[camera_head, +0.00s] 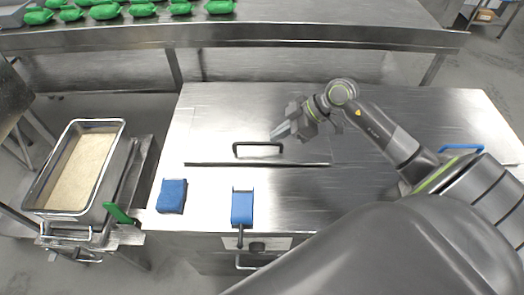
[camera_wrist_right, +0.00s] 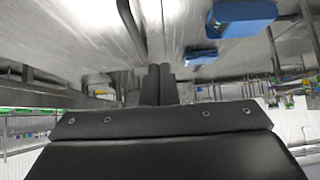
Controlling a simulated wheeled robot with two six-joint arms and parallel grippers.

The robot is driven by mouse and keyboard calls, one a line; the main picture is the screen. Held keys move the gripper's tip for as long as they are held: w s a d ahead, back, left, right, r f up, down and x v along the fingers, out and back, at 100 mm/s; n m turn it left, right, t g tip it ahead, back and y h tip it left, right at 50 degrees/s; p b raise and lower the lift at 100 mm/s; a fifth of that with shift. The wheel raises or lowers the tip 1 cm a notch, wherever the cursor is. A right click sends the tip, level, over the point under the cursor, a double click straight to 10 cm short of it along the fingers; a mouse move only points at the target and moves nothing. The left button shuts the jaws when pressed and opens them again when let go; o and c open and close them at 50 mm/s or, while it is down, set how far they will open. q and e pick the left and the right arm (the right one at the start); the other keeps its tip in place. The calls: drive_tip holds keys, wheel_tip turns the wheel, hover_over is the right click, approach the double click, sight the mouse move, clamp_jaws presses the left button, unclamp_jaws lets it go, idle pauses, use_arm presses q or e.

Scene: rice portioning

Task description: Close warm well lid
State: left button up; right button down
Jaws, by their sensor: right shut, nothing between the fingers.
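The warm well lid (camera_head: 210,135) is a flat steel panel in the counter top in the head view. It lies flat, with a dark line along its front edge; I cannot tell whether it is fully seated. Its black bar handle (camera_head: 258,145) stands near the front edge. My right gripper (camera_head: 279,132) is shut and empty, just behind and right of the handle. In the right wrist view the shut fingers (camera_wrist_right: 159,84) point toward the steel surface, and a dark bar, likely the handle (camera_wrist_right: 131,25), is to their left. My left gripper is out of view.
A blue block (camera_head: 172,195) and a blue item with a black handle (camera_head: 242,207) are at the counter's front. A blue handle (camera_head: 462,148) is at right. A rice pan (camera_head: 122,140) stands at left, beside a green handle (camera_head: 118,213). Green packages (camera_head: 105,11) line the back table.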

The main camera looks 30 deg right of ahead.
sight(250, 160)
drive_tip(key=p+x, duration=0.1)
drive_tip(key=x, duration=0.5)
drive_tip(key=shift+s+r, duration=0.1)
drive_tip(key=f, duration=0.3)
drive_tip(key=shift+a+f+p, duration=0.2)
drive_tip(key=shift+p, duration=0.1)
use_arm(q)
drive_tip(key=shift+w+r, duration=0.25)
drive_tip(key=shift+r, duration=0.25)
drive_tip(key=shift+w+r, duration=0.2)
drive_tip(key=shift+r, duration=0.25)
use_arm(e)
drive_tip(key=shift+f, duration=0.55)
